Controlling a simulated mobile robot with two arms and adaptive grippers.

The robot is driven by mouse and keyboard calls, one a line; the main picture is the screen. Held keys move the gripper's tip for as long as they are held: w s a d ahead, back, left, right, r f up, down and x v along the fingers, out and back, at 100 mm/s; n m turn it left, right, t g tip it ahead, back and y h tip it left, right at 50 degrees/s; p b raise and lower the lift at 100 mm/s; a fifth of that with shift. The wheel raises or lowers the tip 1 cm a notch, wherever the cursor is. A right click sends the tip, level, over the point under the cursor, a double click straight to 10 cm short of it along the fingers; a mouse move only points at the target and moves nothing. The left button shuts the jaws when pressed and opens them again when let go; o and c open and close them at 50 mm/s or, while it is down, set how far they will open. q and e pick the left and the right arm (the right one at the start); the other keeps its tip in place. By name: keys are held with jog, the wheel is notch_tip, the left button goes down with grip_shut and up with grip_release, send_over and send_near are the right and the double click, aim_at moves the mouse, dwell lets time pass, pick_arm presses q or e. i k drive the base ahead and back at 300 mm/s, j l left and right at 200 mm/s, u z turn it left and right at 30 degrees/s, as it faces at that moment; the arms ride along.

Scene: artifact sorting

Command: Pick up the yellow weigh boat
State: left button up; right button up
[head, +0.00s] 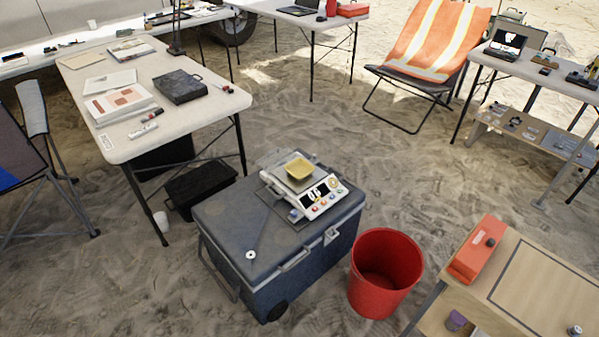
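The yellow weigh boat (299,168) sits on the pan of a white digital scale (318,203). The scale stands on a flat dark mat on the closed lid of a blue-grey wheeled cooler (225,229). The boat looks upright, and nothing covers it. I cannot make out whether anything lies inside it. Neither of my grippers shows in the head view.
A red bucket (384,273) stands on the sand right of the cooler. A wooden table with a red case (477,250) is at the lower right. A white table (183,123) stands at the left, with a black crate (201,188) below it. Open sand lies behind the cooler.

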aim_at(298, 168)
jog(key=i+j+u, duration=0.1)
jog(key=u, duration=0.4)
jog(key=i+u, duration=0.3)
jog(key=u, duration=0.15)
jog(key=i+l+u, duration=0.1)
jog(key=u, duration=0.4)
jog(key=i+l, duration=0.05)
jog(key=i, duration=0.05)
